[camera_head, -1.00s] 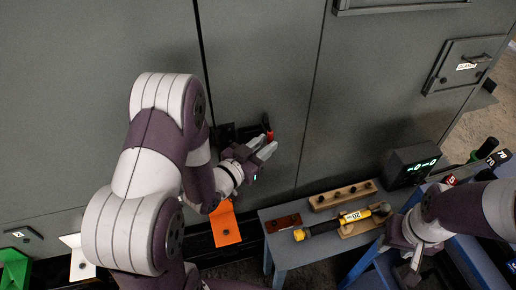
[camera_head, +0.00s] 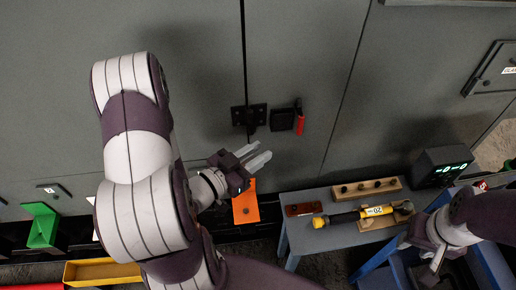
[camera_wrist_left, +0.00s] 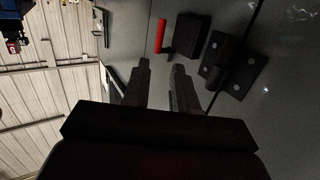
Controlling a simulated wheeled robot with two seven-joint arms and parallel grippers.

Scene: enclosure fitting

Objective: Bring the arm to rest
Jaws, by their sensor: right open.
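My left arm (camera_head: 140,160) comes in from the left, and its gripper (camera_head: 262,158) is in front of the grey cabinet doors (camera_head: 310,60), below the red-handled latch (camera_head: 300,122). The left gripper's fingers (camera_wrist_left: 160,85) are apart with nothing between them. The latch's red handle also shows beyond the fingertips in the left wrist view (camera_wrist_left: 160,36), clear of them. A black hinge-like plate (camera_head: 248,117) sits beside the latch across the door seam. My right gripper (camera_head: 434,264) is open at the lower right, beside the small table; its tips are small in view.
A grey table (camera_head: 290,235) holds a yellow-black tool (camera_head: 350,216), a wooden peg block (camera_head: 365,190), a dark red block (camera_head: 303,209) and a digital display box (camera_head: 440,167). An orange bracket (camera_head: 245,205) is below the left gripper. Green (camera_head: 41,226) and yellow (camera_head: 100,272) bins are at lower left.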

